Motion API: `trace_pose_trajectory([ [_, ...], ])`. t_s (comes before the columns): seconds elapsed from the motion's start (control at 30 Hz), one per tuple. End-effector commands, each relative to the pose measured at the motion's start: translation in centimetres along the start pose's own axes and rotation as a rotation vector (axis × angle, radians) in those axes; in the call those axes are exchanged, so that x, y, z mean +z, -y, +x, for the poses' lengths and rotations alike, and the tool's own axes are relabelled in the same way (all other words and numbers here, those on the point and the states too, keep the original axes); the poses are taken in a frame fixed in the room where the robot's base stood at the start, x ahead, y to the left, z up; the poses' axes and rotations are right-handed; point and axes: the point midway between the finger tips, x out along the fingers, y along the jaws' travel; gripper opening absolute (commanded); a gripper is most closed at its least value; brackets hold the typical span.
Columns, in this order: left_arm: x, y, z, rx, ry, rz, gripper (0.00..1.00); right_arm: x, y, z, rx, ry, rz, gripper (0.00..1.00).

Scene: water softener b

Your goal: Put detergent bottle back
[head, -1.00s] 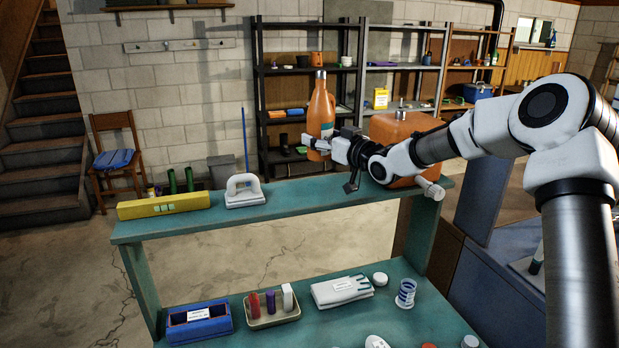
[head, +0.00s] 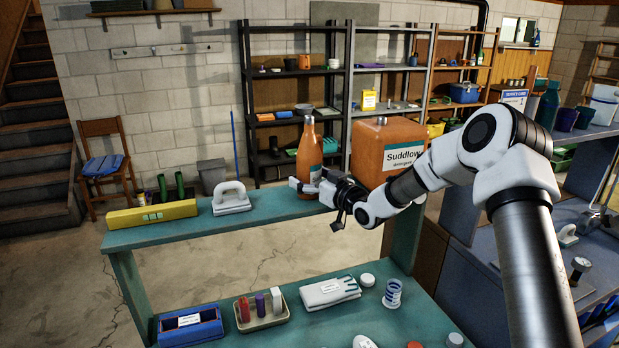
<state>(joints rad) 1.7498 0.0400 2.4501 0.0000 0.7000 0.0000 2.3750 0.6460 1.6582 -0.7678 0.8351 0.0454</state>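An orange bottle (head: 309,150) with a grey cap and a dark label stands upright at the top board of the teal shelf (head: 255,212). Its base looks level with the board, but I cannot tell whether it rests fully on it. My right gripper (head: 306,187) is at the bottle's lower part, its fingers around it and apparently shut on it. One finger shows in front; the far finger is hidden. A large orange jug (head: 366,150) labelled "Suddlow" stands just right of the bottle, partly behind my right arm. My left gripper is not in view.
A white handled block (head: 231,200) and a yellow level (head: 152,214) stand left on the top board, with free board between block and bottle. The lower board holds a blue box (head: 190,326), a small tray (head: 262,322) and gloves (head: 329,291).

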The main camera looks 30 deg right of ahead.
Motion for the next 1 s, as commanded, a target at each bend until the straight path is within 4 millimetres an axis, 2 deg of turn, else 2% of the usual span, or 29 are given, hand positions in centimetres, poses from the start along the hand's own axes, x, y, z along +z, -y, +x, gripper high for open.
trace_pose_trajectory([
  [0.33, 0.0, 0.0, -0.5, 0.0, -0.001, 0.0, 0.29, -0.6, 0.0, -0.1, 0.001, -0.001, 0.001, 0.91],
  [0.47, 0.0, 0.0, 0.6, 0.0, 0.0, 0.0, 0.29, -0.2, -0.2, -2.4, 0.003, -0.003, 0.007, 0.91],
  [0.6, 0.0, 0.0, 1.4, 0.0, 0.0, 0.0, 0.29, -0.3, 0.0, -6.3, 0.0, -0.008, 0.012, 0.91],
  [0.73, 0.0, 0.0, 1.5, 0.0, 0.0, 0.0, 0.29, -0.5, 0.0, -9.3, -0.001, -0.009, 0.012, 0.91],
  [0.9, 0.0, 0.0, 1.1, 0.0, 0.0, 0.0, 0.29, -0.6, -0.2, -11.3, 0.007, -0.004, 0.007, 0.91],
  [1.0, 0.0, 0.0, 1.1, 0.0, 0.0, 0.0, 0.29, -0.5, 0.0, -11.9, 0.001, -0.002, 0.004, 0.91],
])
